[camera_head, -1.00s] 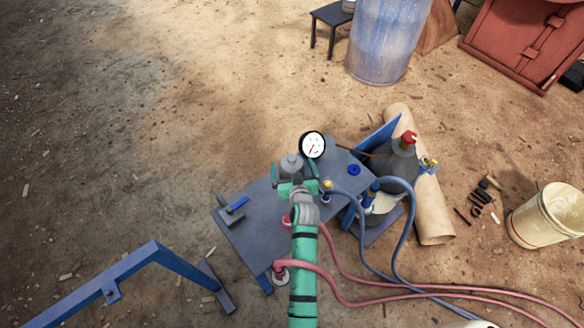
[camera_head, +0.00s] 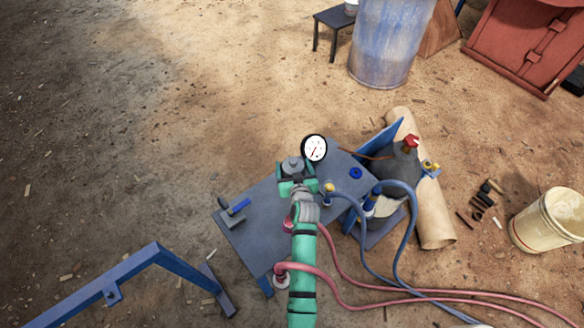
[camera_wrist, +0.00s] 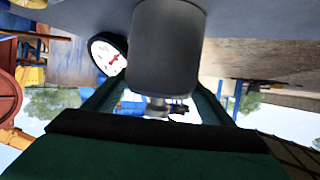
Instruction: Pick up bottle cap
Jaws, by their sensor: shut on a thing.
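My green gripper (camera_head: 296,178) is above the grey metal table, shut on a dark grey cylinder (camera_head: 292,164). In the wrist view the same cylinder (camera_wrist: 167,50) fills the space between the two fingers, with a small metal stem at its lower end. I cannot tell whether this cylinder is the bottle cap. A small blue ring-shaped piece (camera_head: 355,173) lies on the table, right of my gripper. A grey bottle (camera_head: 400,170) with a red top (camera_head: 411,141) stands further right.
The grey table (camera_head: 250,226) carries a round white dial gauge (camera_head: 314,148) just beyond my gripper and a blue-handled clamp (camera_head: 234,212) at left. Blue hoses (camera_head: 408,240) and pink hoses (camera_head: 345,300) run off to the right. A blue frame (camera_head: 130,266) stands at lower left.

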